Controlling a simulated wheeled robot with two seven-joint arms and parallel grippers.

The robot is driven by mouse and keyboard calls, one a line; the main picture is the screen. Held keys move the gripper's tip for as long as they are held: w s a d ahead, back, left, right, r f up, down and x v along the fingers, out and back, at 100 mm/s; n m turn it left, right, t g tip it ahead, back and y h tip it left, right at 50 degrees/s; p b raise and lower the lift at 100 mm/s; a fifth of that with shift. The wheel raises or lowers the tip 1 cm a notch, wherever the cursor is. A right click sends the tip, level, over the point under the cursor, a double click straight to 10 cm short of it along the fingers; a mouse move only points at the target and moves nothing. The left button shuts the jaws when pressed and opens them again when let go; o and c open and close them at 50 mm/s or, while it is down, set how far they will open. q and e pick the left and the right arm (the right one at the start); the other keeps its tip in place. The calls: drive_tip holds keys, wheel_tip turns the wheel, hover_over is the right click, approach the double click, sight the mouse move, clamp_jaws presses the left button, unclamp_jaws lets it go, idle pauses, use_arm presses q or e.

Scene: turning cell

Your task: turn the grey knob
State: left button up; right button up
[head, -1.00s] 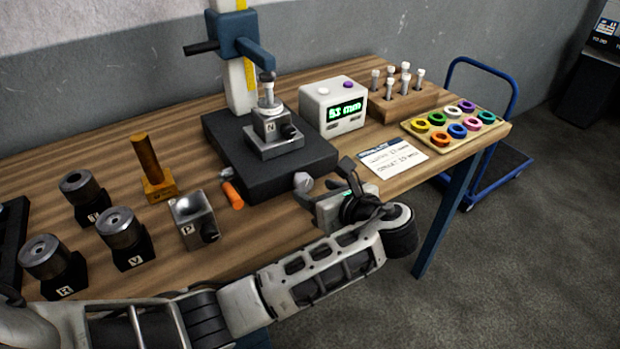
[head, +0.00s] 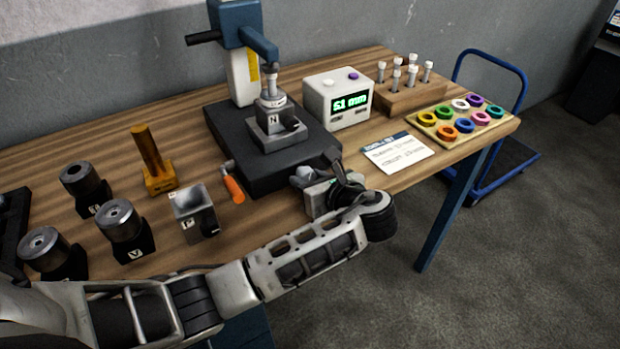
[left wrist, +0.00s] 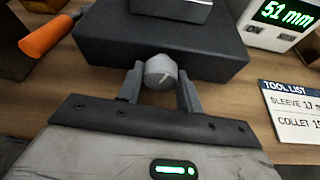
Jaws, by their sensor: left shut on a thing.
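The grey knob (left wrist: 160,72) sits on the front side of the black machine base (head: 232,165), with a light pointer line on its face. My left gripper (left wrist: 160,90) has one finger on each side of the knob and is shut on it. In the head view the left gripper (head: 318,180) is at the base's front right corner, and the knob is mostly hidden by it. The white display box (head: 338,100) behind reads 51 mm in green; its display also shows in the left wrist view (left wrist: 287,12). My right gripper is not in view.
A tool list card (head: 397,152) lies to the right of the gripper. An orange-handled tool (head: 233,188) and a grey block marked P (head: 194,212) are to its left. A ring tray (head: 460,123) and a wooden peg rack (head: 408,95) stand at the right.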

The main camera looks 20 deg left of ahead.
use_arm(q)
drive_tip(key=n+t+h, duration=0.1)
drive_tip(key=n, duration=0.2)
drive_tip(key=shift+s, duration=0.1)
drive_tip(key=shift+a+n+t+h, duration=0.1)
drive_tip(key=shift+n+t+h, duration=0.2)
drive_tip(key=shift+n+t, duration=0.6)
idle(0.4)
drive_tip(key=o, duration=1)
